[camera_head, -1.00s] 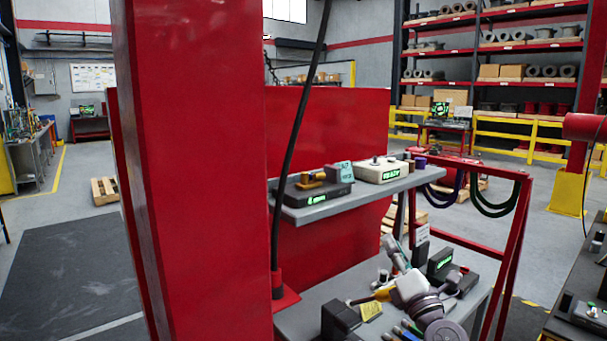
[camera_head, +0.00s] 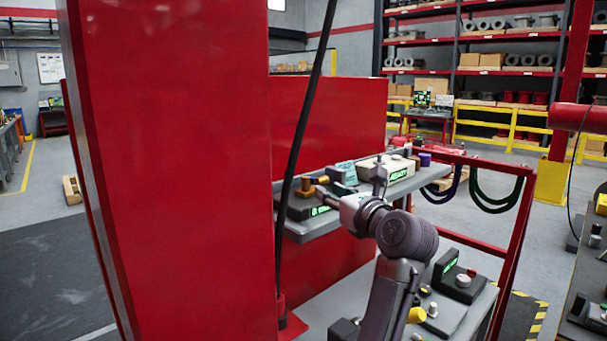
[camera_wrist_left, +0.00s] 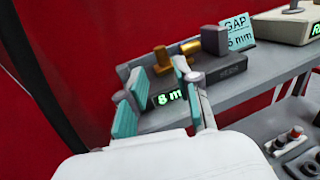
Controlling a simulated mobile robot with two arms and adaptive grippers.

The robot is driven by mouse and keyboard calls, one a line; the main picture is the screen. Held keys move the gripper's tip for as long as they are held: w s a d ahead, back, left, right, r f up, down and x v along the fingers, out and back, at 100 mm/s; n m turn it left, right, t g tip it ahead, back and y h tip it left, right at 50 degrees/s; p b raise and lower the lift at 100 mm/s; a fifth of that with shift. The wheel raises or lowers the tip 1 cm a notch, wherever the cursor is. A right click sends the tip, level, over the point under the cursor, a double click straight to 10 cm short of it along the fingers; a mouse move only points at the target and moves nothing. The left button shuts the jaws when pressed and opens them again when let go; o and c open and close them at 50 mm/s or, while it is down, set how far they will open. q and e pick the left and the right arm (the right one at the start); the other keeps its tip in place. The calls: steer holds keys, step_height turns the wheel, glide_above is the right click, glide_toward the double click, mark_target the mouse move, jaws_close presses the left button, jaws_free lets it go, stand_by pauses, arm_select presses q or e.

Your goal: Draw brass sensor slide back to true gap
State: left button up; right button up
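The brass sensor slide has an upright brass post (camera_wrist_left: 162,60) on a dark gauge block (camera_wrist_left: 221,68) on the grey shelf. The green display (camera_wrist_left: 172,97) shows 8 and part of "mm". A pale teal card (camera_wrist_left: 238,31) reads GAP and a value in mm, its digit partly hidden. My left gripper (camera_wrist_left: 158,76) is open, with its teal-padded fingers on either side of the post in the picture; contact cannot be told. In the head view the left gripper (camera_head: 328,190) is at the block's front. The right gripper is out of view.
A cream box (camera_head: 385,167) with a green READY display stands right of the block. A red column (camera_head: 170,170) and a black cable (camera_head: 305,150) stand left. A lower bench (camera_head: 345,295) holds another device (camera_head: 456,280) and small knobs.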

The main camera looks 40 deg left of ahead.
mark_target(308, 180)
arm_select(q)
steer(key=p+x, duration=0.2)
steer(key=x, duration=0.4)
steer(key=shift+s+r, duration=0.1)
steer(key=shift+r, duration=0.1)
steer(key=p+x, duration=0.1)
steer(key=x, duration=0.1)
steer(key=p+x, duration=0.1)
steer(key=x, duration=0.2)
steer(key=shift+a+f, duration=0.35)
steer(key=shift+a, duration=0.05)
steer(key=shift+w, duration=0.2)
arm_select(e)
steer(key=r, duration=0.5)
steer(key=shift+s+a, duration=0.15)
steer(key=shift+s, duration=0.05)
arm_select(q)
steer(key=shift+c, duration=0.3)
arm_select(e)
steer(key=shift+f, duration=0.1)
arm_select(q)
jaws_close()
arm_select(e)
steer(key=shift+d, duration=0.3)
